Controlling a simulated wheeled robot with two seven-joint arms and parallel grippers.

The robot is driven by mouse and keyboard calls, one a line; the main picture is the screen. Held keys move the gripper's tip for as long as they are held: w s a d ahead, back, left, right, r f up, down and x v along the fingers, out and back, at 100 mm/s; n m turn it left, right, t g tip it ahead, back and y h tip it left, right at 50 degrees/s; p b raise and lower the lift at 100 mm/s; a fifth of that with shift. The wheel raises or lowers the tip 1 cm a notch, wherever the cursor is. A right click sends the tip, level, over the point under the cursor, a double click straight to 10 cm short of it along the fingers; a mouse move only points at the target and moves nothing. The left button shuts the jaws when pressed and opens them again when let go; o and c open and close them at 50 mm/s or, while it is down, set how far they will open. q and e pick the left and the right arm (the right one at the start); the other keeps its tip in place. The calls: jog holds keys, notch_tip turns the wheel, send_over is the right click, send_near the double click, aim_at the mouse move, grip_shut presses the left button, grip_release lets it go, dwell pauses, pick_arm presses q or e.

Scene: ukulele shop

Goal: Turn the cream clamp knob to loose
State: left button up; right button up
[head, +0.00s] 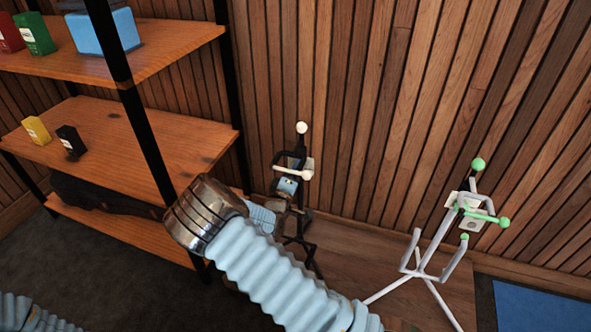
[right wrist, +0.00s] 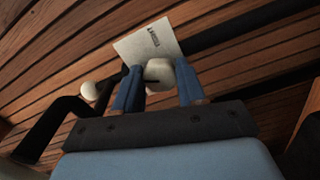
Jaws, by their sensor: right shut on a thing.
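The cream clamp knob (right wrist: 158,74) is between the two blue fingers of my right gripper (right wrist: 158,86) in the right wrist view, and the fingers are shut on it. A dark line shows on the knob. In the head view my right gripper (head: 288,187) is at the black stand (head: 301,226), just below a cream bar with a rounded end (head: 295,172). A cream ball (head: 301,128) tops this stand. A white card with dark print (right wrist: 147,41) lies behind the knob, its print too small to read. My left gripper is out of view.
A white stand with green knobs (head: 428,250) is to the right. A wooden shelf unit (head: 165,140) with small boxes is close on the left. The slatted wall (head: 370,110) is behind. A blue mat (head: 540,305) lies at the lower right.

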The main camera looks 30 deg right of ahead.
jog(key=n+p, duration=0.1)
jog(key=n, duration=0.3)
jog(key=shift+n, duration=0.4)
dwell(0.4)
jog(key=o, duration=1)
jog(key=shift+o, duration=0.2)
jog(key=b+v, duration=0.1)
jog(key=v, duration=1.2)
jog(key=shift+s+a, duration=0.25)
jog(key=shift+a, duration=0.05)
